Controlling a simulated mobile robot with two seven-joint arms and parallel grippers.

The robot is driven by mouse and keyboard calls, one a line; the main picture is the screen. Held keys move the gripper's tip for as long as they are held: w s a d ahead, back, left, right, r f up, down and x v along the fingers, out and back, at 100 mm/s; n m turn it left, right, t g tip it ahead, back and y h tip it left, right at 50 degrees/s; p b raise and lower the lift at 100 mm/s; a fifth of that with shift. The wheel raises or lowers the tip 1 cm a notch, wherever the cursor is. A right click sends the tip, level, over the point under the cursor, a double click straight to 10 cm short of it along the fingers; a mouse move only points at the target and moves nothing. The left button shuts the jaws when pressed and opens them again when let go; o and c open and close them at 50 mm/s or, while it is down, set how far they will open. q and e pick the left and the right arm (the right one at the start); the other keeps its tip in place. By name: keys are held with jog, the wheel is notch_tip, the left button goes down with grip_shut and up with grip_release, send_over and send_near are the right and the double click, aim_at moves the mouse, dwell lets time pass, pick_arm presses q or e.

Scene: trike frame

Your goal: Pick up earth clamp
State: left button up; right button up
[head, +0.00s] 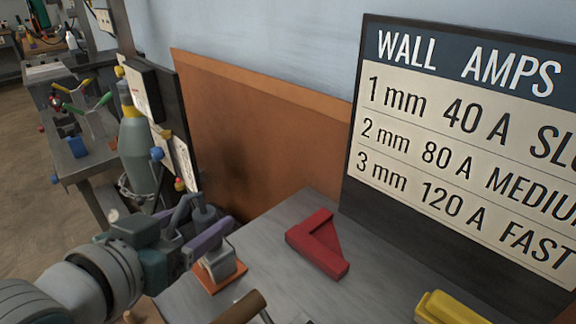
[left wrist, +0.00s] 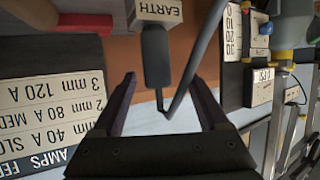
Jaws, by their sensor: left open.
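The earth clamp shows in the left wrist view as a dark grey grip (left wrist: 157,55) with a bent dark bar beside it, under a pale block labelled EARTH (left wrist: 157,11). In the head view, a grey piece on an orange base (head: 222,270), apparently the clamp's stand, sits on the bench at my gripper. My left gripper (head: 205,217) is open, its two purple fingers spread either side of the grey grip. It also shows in the left wrist view (left wrist: 160,88). Contact cannot be told, and the gripper partly hides the clamp. My right gripper is out of view.
A red angle piece (head: 318,244) lies on the grey bench (head: 275,230) to the right. A brown handle (head: 241,307) is near the front and a yellow item (head: 448,308) at the lower right. A WALL AMPS board (head: 455,130) and a gas cylinder (head: 136,150) stand behind.

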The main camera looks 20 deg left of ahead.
pick_arm(q)
jog(key=b+x, duration=0.1)
jog(key=x, duration=0.3)
jog(key=shift+w+d, duration=0.1)
jog(key=shift+w, duration=0.35)
grip_shut()
